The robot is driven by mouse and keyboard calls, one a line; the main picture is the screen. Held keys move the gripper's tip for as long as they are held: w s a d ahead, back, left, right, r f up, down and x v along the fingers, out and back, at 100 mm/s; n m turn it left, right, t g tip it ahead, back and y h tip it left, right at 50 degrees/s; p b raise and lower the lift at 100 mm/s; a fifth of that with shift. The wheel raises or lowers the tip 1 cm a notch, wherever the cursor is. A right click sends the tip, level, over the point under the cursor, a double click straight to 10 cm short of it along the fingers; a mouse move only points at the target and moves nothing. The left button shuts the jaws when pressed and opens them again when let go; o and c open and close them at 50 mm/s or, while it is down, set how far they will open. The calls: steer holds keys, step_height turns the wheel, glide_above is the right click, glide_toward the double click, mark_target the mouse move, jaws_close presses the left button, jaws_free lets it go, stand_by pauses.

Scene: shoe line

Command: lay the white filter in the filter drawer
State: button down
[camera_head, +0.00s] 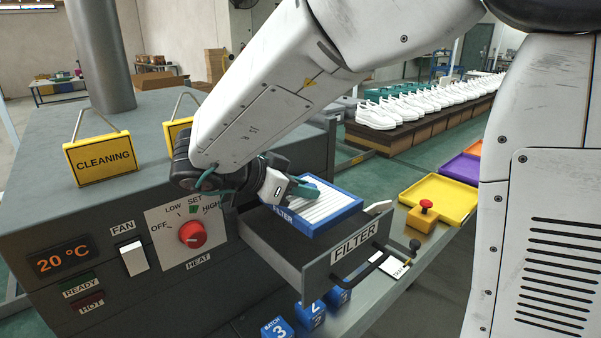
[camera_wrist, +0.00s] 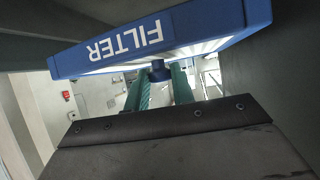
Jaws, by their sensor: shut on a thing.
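The white filter (camera_head: 322,203) has a blue frame marked FILTER and white pleats. In the head view the filter is over the open filter drawer (camera_head: 352,256), slightly tilted, between the machine and the drawer front. I cannot tell whether it touches the drawer floor. In the wrist view the filter's blue edge (camera_wrist: 160,42) spans the top, and the green fingers (camera_wrist: 160,85) close on a small blue knob below that edge. The drawer's inside is partly hidden by the filter.
The machine carries a red heat knob (camera_head: 192,234), a fan switch (camera_head: 133,258) and a yellow CLEANING sign (camera_head: 99,158). Blue numbered blocks (camera_head: 311,314) stand below the drawer. A red stop button (camera_head: 425,207) and a yellow tray (camera_head: 440,197) lie to the right.

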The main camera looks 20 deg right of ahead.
steer(key=shift+f, duration=2.65)
steer(key=shift+f, duration=0.7)
steer(key=c, duration=1.1)
jaws_free()
